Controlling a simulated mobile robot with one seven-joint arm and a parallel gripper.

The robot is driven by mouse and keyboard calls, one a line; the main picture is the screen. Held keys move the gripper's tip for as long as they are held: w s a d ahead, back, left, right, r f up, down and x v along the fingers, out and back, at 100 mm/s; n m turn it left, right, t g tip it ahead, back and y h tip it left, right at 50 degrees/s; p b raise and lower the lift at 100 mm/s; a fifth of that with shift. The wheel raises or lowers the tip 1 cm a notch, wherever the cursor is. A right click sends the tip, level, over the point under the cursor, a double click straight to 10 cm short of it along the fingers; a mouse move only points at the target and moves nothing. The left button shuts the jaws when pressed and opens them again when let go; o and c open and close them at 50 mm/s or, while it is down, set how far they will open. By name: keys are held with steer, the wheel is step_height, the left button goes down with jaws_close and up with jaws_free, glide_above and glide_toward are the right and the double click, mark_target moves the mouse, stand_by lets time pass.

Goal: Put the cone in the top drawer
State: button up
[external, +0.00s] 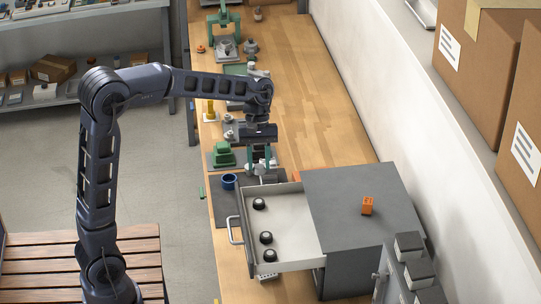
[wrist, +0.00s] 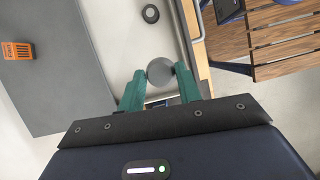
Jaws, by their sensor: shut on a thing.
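My gripper (external: 262,168) has teal fingers and is shut on a grey thing with a round face, probably the cone; its round face (wrist: 160,72) shows between the fingertips in the wrist view. Its full shape is hidden. The top drawer (external: 289,222) is pulled open from the grey cabinet (external: 350,185). Several dark round things (external: 266,238) lie in it, and one (wrist: 150,14) shows in the wrist view. In the external view my gripper is at the drawer's far end, above its far wall. I cannot tell whether the held thing is inside the wall line.
An orange block (external: 367,205) sits on the cabinet top. A blue cup (external: 229,182) and a green part (external: 223,153) stand left of my gripper. The drawer handle (external: 234,230) sticks out left. Grey boxes (external: 410,246) stand at right. The bench beyond is partly clear.

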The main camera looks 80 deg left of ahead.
step_height(320, 180, up, 4)
glide_above(263, 225)
steer(key=a, duration=0.2)
steer(key=f, duration=1.9)
steer(key=shift+d+f, duration=0.2)
steer(key=shift+f, duration=0.15)
steer(key=o, duration=1.1)
steer(key=shift+f, duration=0.15)
steer(key=shift+c, duration=0.2)
steer(key=v, duration=1.2)
steer(key=s+d+r+m+t+y, duration=0.1)
steer(key=s+d+r+m, duration=0.3)
steer(key=s+d, duration=0.2)
steer(key=s+d+r+m+y, duration=0.1)
steer(key=s+d+r+m, duration=0.2)
steer(key=s+d+m, duration=0.15)
steer(key=s+d+m+t+y, duration=0.1)
steer(key=s+d+m, duration=0.3)
steer(key=s, duration=0.4)
steer(key=s+d+m+t+y, duration=0.1)
steer(key=s+d+m+t, duration=0.2)
steer(key=s, duration=0.5)
steer(key=shift+d+f+m+y, duration=0.4)
steer(key=shift+d+m, duration=0.15)
steer(key=shift+m, duration=0.2)
